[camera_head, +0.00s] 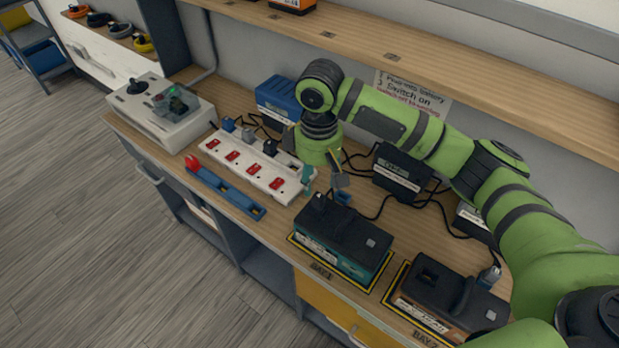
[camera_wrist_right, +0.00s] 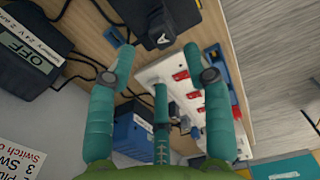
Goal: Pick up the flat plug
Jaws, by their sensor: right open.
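My right gripper (camera_head: 323,180) hangs over the bench between the white power strip (camera_head: 235,165) and the black-topped battery in BAY 1 (camera_head: 345,240). In the right wrist view its teal fingers (camera_wrist_right: 158,58) are spread and empty. A black plug-like connector (camera_wrist_right: 158,30) stands beyond the fingertips, at the battery's top corner; it also shows in the head view (camera_head: 319,201). A small blue piece (camera_head: 343,198) lies on the bench behind the battery, also in the wrist view (camera_wrist_right: 114,37). Several plugs sit in the strip, one dark (camera_head: 270,147). I cannot tell which is the flat plug.
A second battery (camera_head: 450,297) sits in BAY 2 to the right. Black chargers (camera_head: 400,172) and a blue one (camera_head: 278,100) stand along the wall with loose cables. A shelf (camera_head: 430,45) overhangs the bench.

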